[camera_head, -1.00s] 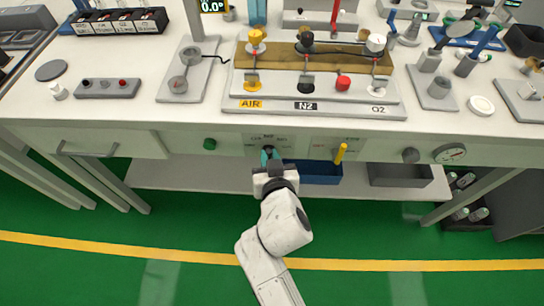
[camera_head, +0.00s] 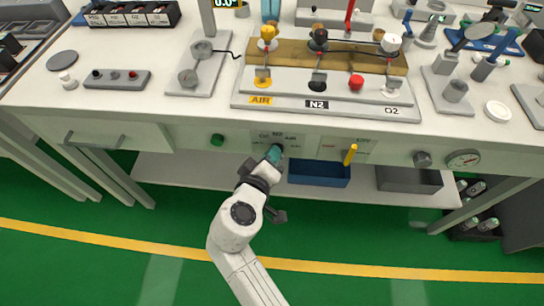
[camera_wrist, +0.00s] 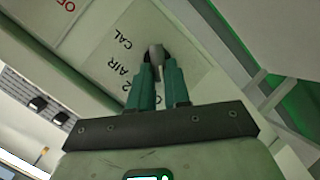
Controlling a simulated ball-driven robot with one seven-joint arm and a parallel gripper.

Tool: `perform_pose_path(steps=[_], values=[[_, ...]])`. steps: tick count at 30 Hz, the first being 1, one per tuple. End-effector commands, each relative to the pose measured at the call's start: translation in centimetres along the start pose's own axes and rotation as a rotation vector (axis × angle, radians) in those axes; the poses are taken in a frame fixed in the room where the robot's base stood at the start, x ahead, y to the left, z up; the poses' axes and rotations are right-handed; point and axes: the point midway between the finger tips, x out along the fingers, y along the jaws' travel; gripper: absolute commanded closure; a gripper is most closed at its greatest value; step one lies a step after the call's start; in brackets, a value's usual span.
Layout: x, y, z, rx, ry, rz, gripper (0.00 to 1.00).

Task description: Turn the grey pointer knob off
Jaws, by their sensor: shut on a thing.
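The grey pointer knob (camera_wrist: 154,52) sits on a pale label plate (camera_wrist: 185,55) on the bench's front panel, printed with AIR, CAL and other partly hidden words. My gripper (camera_head: 273,153) reaches up to this plate from below in the head view. In the wrist view its teal fingers with dark tips (camera_wrist: 157,56) are shut on the knob from both sides. The fingers cover part of the knob and the lettering. Where the pointer aims is hard to tell.
A yellow lever (camera_head: 350,154) juts from the panel to the right. A green button (camera_head: 217,140) is to the left, and a round grey knob (camera_head: 422,159) and gauge (camera_head: 463,159) are farther right. A blue bin (camera_head: 320,174) is on the shelf below.

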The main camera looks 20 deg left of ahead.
Motion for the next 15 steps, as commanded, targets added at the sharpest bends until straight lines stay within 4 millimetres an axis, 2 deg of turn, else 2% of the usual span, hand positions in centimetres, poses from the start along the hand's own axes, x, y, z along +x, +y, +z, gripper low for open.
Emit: perform_pose_path(steps=[15], values=[[0.44,-0.66,-0.07,-0.353,-0.075,0.147,1.00]])
